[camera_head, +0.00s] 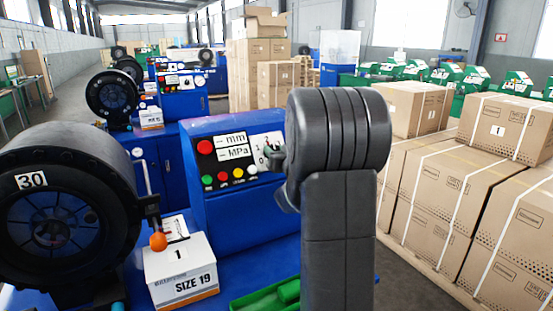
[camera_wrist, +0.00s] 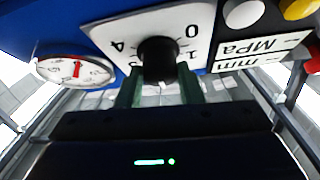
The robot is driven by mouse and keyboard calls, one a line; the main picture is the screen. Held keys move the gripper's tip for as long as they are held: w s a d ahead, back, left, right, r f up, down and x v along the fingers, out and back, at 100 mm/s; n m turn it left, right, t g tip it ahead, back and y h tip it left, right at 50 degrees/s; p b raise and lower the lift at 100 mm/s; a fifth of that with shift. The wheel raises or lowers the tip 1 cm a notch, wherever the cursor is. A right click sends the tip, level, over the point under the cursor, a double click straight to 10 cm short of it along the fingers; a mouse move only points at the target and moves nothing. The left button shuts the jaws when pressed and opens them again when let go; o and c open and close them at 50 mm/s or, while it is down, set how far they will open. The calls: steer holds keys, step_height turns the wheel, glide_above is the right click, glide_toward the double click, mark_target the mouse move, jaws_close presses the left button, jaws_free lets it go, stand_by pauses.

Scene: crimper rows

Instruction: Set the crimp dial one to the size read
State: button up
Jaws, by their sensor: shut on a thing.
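The crimp dial's black knob (camera_wrist: 158,58) is in the wrist view, on a white plate (camera_wrist: 112,34) with 0, 4 and other partly hidden digits. My gripper (camera_wrist: 158,76) is shut on the knob, one green finger on each side. The pointer's setting cannot be read. A white box (camera_head: 178,272) marked "1" and "SIZE 19" stands beside the near crimper head (camera_head: 62,210), which carries the number 30.
The blue panel (camera_head: 222,205) has coloured buttons and mm and MPa displays. A gauge (camera_wrist: 75,69) sits beside the dial plate. An orange-knobbed lever (camera_head: 157,240) stands near the box. Strapped cartons (camera_head: 420,190) fill the right. More crimpers stand behind.

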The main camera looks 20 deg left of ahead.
stand_by(0.3)
steer(key=o, duration=1)
steer(key=shift+c, duration=0.2)
steer(key=shift+s+d, duration=0.1)
steer(key=b+v, duration=0.2)
steer(key=v, duration=1.1)
steer(key=shift+s, duration=0.3)
steer(key=shift+d, duration=0.1)
